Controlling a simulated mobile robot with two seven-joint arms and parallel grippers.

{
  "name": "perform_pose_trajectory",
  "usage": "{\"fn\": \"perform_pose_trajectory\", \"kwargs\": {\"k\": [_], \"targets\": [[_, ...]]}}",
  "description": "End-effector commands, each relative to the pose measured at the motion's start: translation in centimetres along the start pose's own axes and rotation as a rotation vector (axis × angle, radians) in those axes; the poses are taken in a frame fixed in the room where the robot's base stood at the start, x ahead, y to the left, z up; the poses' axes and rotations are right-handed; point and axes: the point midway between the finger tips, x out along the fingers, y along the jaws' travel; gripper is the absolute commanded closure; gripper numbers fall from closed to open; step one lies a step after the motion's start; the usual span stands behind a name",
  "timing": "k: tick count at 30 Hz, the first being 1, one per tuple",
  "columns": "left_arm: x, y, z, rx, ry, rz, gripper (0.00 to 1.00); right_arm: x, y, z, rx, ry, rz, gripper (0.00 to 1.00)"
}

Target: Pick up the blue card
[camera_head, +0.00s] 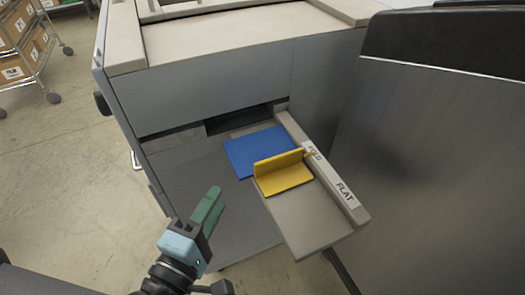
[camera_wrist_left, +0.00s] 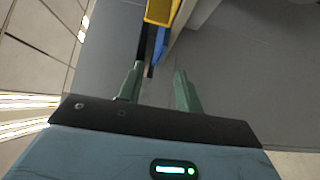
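The blue card (camera_head: 252,148) lies flat on the grey out-tray (camera_head: 305,222) at the front of the machine, its left part sticking out past the tray's left edge. A yellow L-shaped piece (camera_head: 284,174) sits on the tray at the card's near side and hides a little of it. My left gripper (camera_head: 213,201), with green fingers, is to the near left of the card, apart from it and empty. In the left wrist view the gripper (camera_wrist_left: 157,80) is open, with the blue card (camera_wrist_left: 160,43) edge-on beyond the fingertips and the yellow piece (camera_wrist_left: 162,10) above it. My right gripper is not in view.
The grey machine (camera_head: 225,85) has a dark slot behind the card. A raised rail (camera_head: 325,172) labelled "FOLD" and "FLAT" runs along the tray's right side. A large dark metal body (camera_head: 430,170) stands at right. A cart with boxes (camera_head: 22,50) is at far left.

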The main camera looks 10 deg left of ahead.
Motion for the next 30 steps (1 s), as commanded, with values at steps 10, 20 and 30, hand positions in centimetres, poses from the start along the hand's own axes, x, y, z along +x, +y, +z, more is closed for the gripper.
{"fn": "perform_pose_trajectory", "kwargs": {"k": [10, 20, 30], "targets": [[2.3, 0.1, 0.0, 0.000, 0.001, 0.004, 0.65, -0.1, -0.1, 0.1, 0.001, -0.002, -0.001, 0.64], [4.2, 0.0, 0.3, 0.001, 0.002, 0.005, 0.65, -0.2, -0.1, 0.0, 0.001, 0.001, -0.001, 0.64], [7.7, -0.2, 0.7, 0.002, 0.000, 0.004, 0.65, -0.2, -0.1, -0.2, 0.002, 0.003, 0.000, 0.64]]}}
